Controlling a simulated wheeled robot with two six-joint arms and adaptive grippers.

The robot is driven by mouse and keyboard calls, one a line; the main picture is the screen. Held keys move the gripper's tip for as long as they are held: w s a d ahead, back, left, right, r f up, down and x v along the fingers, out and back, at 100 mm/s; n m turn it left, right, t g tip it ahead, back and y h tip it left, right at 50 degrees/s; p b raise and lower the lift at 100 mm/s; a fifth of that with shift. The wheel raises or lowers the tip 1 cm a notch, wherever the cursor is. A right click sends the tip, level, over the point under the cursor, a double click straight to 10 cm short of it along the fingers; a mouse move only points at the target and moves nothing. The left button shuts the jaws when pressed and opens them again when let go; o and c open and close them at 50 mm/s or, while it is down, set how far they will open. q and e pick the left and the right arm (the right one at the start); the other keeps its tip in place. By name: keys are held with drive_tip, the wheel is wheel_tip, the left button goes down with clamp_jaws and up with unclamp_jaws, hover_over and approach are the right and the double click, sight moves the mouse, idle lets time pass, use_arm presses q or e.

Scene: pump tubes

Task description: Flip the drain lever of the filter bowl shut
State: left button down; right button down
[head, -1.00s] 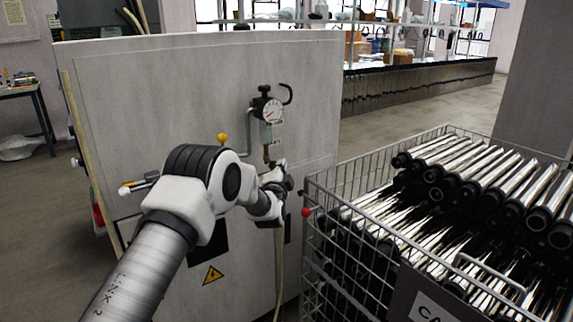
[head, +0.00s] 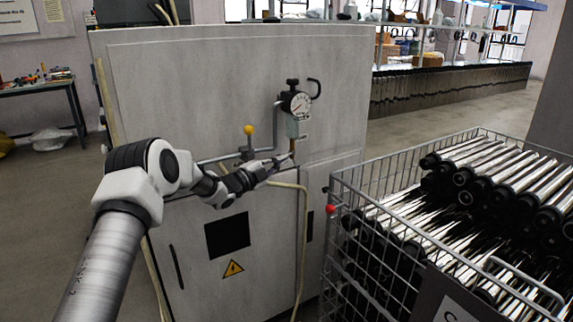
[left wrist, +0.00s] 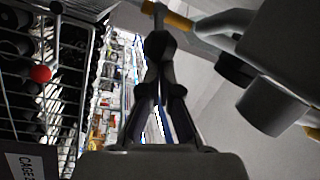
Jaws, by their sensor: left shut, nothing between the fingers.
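The filter bowl (head: 292,128) hangs below a round pressure gauge (head: 298,104) on the grey cabinet front. A small orange-brown drain piece (head: 292,147) sticks down from its underside. My left gripper (head: 284,160) reaches in from the left, with its tips just below the bowl's bottom end. In the left wrist view the fingers (left wrist: 159,14) are shut with nothing between them. An orange piece (left wrist: 180,20), seemingly the drain lever, lies right beside the fingertips there; I cannot tell whether they touch. My right gripper is out of view.
A yellow-knobbed valve (head: 249,131) on a pipe stands left of the bowl, close above my left wrist. A pale hose (head: 303,240) hangs down the cabinet (head: 180,90). A wire cage (head: 335,185) full of metal tubes stands close on the right.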

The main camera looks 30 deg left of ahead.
use_arm(q)
drive_tip(key=shift+a+r, duration=0.1)
drive_tip(key=shift+a, duration=0.35)
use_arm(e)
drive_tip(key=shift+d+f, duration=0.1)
use_arm(q)
drive_tip(key=shift+a+r, duration=0.1)
drive_tip(key=shift+a, duration=0.05)
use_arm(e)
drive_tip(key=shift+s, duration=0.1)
